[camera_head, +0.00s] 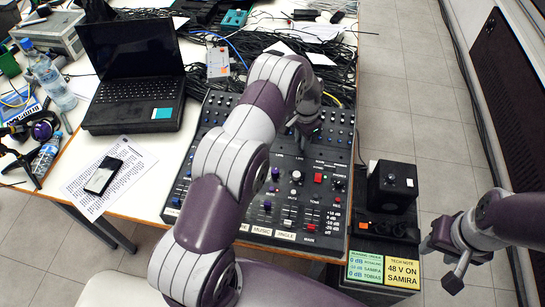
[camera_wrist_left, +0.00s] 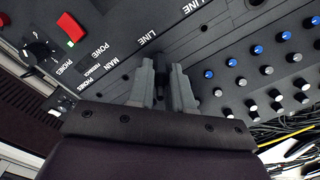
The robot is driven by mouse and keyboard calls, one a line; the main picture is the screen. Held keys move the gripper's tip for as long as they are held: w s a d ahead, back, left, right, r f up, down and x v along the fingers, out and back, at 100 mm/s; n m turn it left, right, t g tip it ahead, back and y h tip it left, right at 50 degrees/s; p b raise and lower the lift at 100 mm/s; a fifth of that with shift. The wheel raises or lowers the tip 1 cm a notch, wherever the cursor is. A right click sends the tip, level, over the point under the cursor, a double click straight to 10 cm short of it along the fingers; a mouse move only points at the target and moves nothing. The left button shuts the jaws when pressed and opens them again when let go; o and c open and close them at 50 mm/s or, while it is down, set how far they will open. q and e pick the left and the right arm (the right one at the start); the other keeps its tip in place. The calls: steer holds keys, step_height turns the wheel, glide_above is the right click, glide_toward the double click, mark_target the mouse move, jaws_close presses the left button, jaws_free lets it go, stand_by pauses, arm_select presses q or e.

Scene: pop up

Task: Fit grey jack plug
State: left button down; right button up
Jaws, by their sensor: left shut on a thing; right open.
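My left gripper (camera_head: 306,136) is over the upper part of the black mixer (camera_head: 337,160). In the left wrist view its two grey fingers (camera_wrist_left: 161,84) are shut on a small dark piece, which I take to be the jack plug (camera_wrist_left: 160,64). The piece is mostly hidden between the fingertips, close to the panel beside the LINE labels. I cannot tell whether it sits in a socket. In the head view my left arm hides the plug and much of the mixer. My right gripper (camera_head: 441,262) is open and empty, right of the mixer above the floor.
A small black box (camera_head: 392,186) and yellow and green notes (camera_head: 384,268) are right of the mixer. A laptop (camera_head: 133,75), phone (camera_head: 103,176), bottles and headphones are on the left. Cables tangle behind the mixer. Knobs (camera_wrist_left: 262,72) rise near the left fingers.

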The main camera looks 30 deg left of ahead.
arm_select(q)
steer(key=shift+f+b, duration=0.4)
steer(key=shift+f, duration=0.2)
steer(key=c, duration=0.9)
jaws_free()
steer(key=shift+c, duration=0.2)
step_height(320, 180, up, 10)
steer(key=shift+f+b, duration=0.25)
steer(key=shift+b, duration=0.65)
step_height(320, 180, up, 3)
steer(key=shift+r+p, duration=0.1)
steer(key=shift+p, duration=0.8)
